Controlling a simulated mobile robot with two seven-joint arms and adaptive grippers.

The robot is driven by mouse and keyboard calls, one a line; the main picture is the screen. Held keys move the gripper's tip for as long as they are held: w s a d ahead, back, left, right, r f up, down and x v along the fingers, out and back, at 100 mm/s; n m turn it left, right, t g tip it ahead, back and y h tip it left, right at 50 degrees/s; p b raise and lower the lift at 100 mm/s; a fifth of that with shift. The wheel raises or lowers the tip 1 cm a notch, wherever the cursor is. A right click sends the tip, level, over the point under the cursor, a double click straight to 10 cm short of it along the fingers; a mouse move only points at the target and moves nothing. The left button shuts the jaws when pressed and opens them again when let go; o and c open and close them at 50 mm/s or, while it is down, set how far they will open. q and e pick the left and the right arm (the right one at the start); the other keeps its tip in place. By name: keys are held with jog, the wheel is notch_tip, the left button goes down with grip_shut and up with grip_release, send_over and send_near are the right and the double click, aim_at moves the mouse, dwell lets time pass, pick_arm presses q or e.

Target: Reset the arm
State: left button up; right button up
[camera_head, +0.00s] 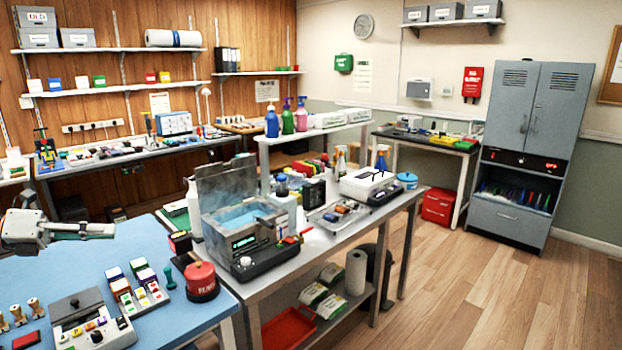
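My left gripper (108,231) reaches in from the left edge, above the blue-topped table (150,245). It is seen side-on as a grey body with a narrow finger part pointing right. I cannot tell whether its fingers are apart or together. No object shows in it. My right gripper is not in view.
Below the gripper on the table are a grey button box (88,322), small coloured blocks, a red round container (201,281) and wooden-handled stamps. A metal bath with raised lid (243,222) stands to the right. The wooden floor (500,285) at right is clear.

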pick_arm(q)
jog(key=s+d+f+n+t, duration=0.3)
jog(key=d+f+n+t, duration=0.3)
jog(key=d+f+n, duration=1.25)
jog(key=s+d+f+n+g+y, duration=0.1)
jog(key=s+d+f+n+y, duration=0.2)
jog(key=s+f, duration=0.5)
jog(key=s+d+f+n+g+y, duration=0.1)
jog(key=s+d+f+n+y, duration=0.2)
jog(key=s+d+f+n, duration=0.2)
jog(key=s+d+f+n+g+y, duration=0.1)
jog(key=s+d+f+n+y, duration=0.2)
jog(key=s+f, duration=0.9)
jog(key=d+f+n, duration=0.1)
jog(key=d+n, duration=0.1)
jog(key=n, duration=0.2)
jog(key=shift+s+n+y, duration=0.2)
jog(key=shift+n+y, duration=0.1)
jog(key=shift+n, duration=0.05)
